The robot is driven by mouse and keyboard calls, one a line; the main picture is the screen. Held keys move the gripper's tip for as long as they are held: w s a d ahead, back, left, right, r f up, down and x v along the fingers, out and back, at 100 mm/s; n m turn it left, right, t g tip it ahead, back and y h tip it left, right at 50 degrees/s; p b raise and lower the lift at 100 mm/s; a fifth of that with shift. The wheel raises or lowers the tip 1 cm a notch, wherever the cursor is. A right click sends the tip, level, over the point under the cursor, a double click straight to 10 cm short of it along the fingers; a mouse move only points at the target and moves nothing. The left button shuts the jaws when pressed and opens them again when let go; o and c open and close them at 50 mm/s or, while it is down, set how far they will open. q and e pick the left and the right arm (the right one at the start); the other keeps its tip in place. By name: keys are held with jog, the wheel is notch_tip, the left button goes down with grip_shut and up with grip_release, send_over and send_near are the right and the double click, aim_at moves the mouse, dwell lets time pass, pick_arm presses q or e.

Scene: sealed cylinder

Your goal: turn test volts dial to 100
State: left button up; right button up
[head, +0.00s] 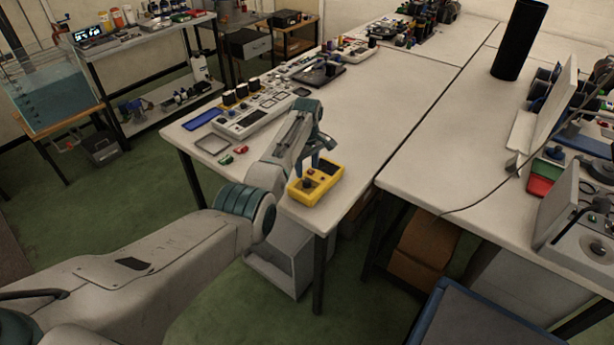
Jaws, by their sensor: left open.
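A yellow tester box (325,187) lies near the front corner of the left white table. A dark round dial (308,182) sits on its top face at the left, with a small red part beside it. The dial's marks are too small to read. My left gripper (314,163) is open and points down just above the far side of the yellow box. I cannot tell whether its fingers touch anything. My right gripper is not in view.
The left table (390,110) has bare surface right of the box. A grey instrument panel (250,117), a blue tray (203,119) and small red and green pieces (233,154) lie to the left. A black cylinder (519,40) stands on the right table.

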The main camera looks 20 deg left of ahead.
aim_at(307, 181)
pick_arm(q)
notch_tip(307, 181, down, 4)
jog(key=shift+f, duration=0.65)
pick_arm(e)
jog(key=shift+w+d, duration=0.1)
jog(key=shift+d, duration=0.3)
pick_arm(q)
jog(key=shift+c, duration=0.5)
jog(key=c, duration=0.9)
